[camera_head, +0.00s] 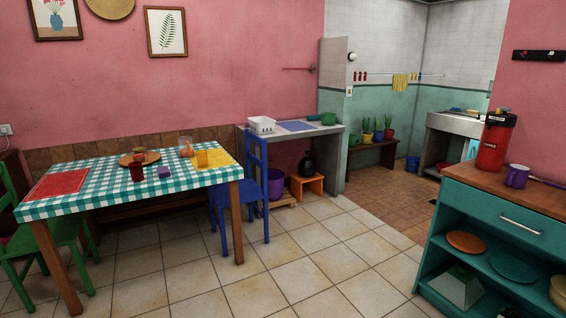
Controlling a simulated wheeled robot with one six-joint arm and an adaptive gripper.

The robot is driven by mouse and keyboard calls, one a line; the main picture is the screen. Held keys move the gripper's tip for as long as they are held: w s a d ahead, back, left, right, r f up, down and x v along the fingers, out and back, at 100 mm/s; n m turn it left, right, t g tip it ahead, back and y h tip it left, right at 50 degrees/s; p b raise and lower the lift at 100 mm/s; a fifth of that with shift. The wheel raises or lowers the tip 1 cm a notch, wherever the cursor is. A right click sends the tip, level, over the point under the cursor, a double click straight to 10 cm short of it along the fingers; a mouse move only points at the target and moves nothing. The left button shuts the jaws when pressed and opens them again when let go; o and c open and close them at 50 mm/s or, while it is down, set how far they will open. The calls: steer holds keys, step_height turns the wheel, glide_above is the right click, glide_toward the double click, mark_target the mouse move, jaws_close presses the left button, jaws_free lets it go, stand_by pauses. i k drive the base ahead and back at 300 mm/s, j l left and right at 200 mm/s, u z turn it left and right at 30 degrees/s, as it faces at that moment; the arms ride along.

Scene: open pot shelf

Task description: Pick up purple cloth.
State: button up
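A flat blue-purple patch that looks like a cloth (297,126) lies on the grey counter (339,130) at the back middle, between a white basket and a green pot. A thin purple strip (547,182) lies on the wooden top at the right, beside a purple mug (517,176); I cannot tell whether it is cloth. My gripper is not in view.
A table with a green checked cloth (110,187) stands at the left, with a blue chair (257,185) at its right end. A teal open shelf (490,225) stands at the right. The tiled floor (320,270) between them is clear.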

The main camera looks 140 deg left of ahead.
mark_target(163, 172)
steer(key=u, duration=5.15)
steer(key=i+j, duration=0.1)
steer(key=i, duration=0.45)
steer(key=i+j+z, duration=0.1)
steer(key=i, duration=0.5)
steer(key=i+j, duration=0.15)
steer(key=i, duration=0.4)
steer(key=i+j, duration=0.2)
steer(key=i, duration=0.35)
steer(key=i+j+z, duration=0.1)
steer(key=i, duration=0.45)
steer(key=i+j, duration=0.25)
steer(key=i, duration=0.3)
steer(key=i+l+z, duration=0.05)
